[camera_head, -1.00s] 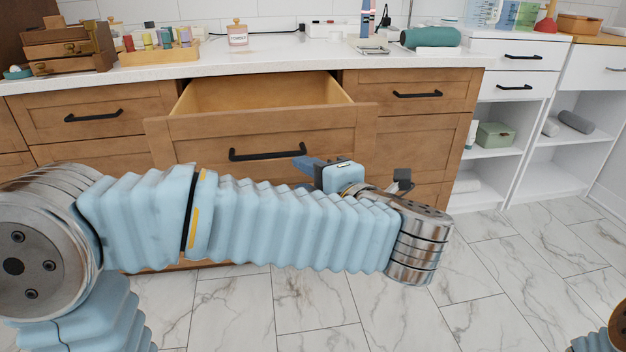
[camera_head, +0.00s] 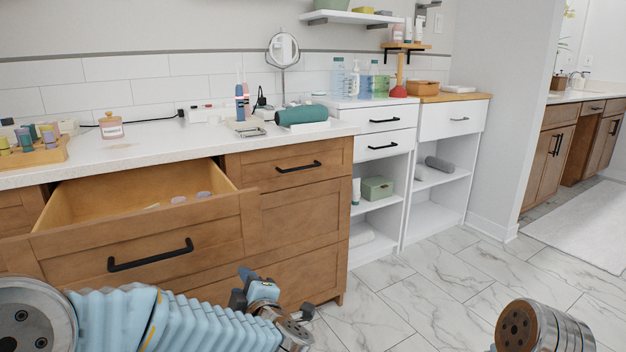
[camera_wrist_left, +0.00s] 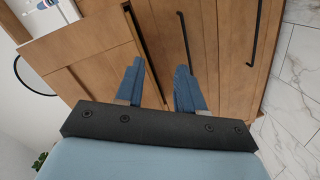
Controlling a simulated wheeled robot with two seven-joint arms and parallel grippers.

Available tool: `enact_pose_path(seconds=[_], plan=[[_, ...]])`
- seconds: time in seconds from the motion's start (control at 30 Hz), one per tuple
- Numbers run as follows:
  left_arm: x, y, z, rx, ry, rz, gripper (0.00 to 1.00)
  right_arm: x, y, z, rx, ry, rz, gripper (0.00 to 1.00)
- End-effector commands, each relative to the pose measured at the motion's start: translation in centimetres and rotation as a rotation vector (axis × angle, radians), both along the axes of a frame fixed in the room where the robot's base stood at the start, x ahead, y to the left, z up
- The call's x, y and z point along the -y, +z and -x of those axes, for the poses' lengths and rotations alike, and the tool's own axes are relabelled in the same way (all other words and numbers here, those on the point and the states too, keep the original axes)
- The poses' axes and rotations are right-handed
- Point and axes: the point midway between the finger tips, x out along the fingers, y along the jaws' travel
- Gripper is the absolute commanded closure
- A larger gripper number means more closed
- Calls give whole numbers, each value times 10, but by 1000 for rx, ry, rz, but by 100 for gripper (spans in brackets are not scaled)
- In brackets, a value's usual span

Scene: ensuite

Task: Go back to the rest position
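My left arm crosses the lower left of the head view in front of the wooden cabinet. My left gripper (camera_head: 241,286) is close to the cabinet front, to the right of and below the open drawer's handle. In the left wrist view its two blue fingers (camera_wrist_left: 158,90) stand apart with nothing between them, before the wooden drawer fronts. A round metal link of mine shows at the lower right of the head view; my right gripper is out of view.
The open drawer (camera_head: 145,247) juts out and holds a few small items. The marble floor (camera_head: 430,285) is clear.

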Motion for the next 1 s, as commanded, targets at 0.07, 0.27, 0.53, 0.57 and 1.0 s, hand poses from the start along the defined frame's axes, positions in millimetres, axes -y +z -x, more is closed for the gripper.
enact_pose_path(seconds=[0.07,0.27,0.53,0.57,1.0], plan=[[6,-64,-19,-172,-190,-87,62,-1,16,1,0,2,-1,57],[27,-232,26,-621,-700,-195,62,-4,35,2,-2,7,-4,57],[36,-347,178,-1068,-1245,-150,62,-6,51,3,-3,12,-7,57],[36,-352,191,-1094,-1283,-142,62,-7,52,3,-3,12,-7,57],[36,-364,233,-1179,-1413,-115,62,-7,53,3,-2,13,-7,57]])
